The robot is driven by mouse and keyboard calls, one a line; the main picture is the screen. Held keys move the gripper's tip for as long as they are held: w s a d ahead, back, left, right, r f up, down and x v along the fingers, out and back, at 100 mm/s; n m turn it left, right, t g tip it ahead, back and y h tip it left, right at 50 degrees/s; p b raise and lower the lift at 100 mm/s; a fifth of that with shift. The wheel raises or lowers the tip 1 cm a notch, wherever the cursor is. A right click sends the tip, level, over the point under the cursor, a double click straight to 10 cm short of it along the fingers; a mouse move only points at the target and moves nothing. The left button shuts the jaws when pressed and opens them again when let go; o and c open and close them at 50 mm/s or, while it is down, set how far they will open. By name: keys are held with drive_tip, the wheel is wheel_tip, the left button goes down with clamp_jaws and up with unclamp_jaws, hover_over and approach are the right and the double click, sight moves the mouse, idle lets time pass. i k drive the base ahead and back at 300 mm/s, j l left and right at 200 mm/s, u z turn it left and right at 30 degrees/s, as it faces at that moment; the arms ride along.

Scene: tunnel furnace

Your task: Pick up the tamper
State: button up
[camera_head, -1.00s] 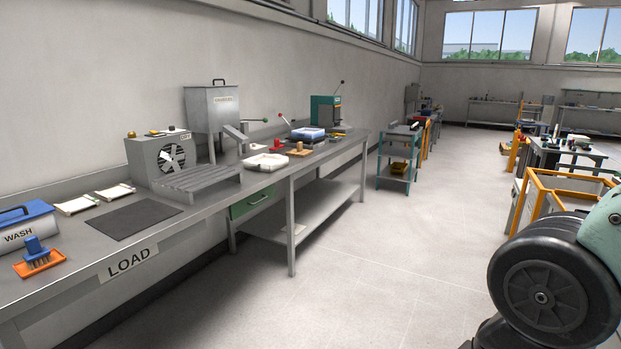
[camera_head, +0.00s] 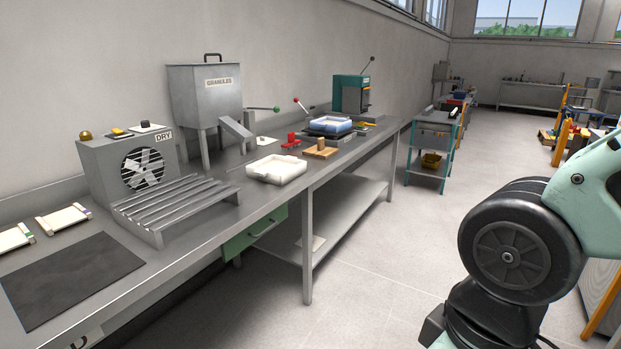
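A small wooden block with an upright peg (camera_head: 320,149), which looks like the tamper, stands on the long grey workbench (camera_head: 213,228). It is right of a white tray (camera_head: 276,171) and near the bench's front edge. A small red piece (camera_head: 291,141) stands behind it, and a stack of blue and white trays (camera_head: 330,125) is farther back. My gripper is not in view; only part of my arm shows at the right, well apart from the block.
A granules hopper (camera_head: 206,95) and a dryer with a fan (camera_head: 128,161) and slatted rack (camera_head: 172,205) stand on the bench. A teal press (camera_head: 351,93) is beyond. A trolley (camera_head: 430,146) stands past the bench's end. The floor (camera_head: 385,265) in front is clear.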

sight(320, 150)
drive_tip(key=i, duration=1.05)
drive_tip(key=i+l+u, duration=0.1)
drive_tip(key=i, duration=0.95)
drive_tip(key=i+l+u, duration=0.15)
drive_tip(key=i+u, duration=0.25)
drive_tip(key=i+l+u, duration=0.4)
drive_tip(key=i, duration=0.2)
drive_tip(key=i+l+u, duration=0.4)
drive_tip(key=i+j, duration=0.05)
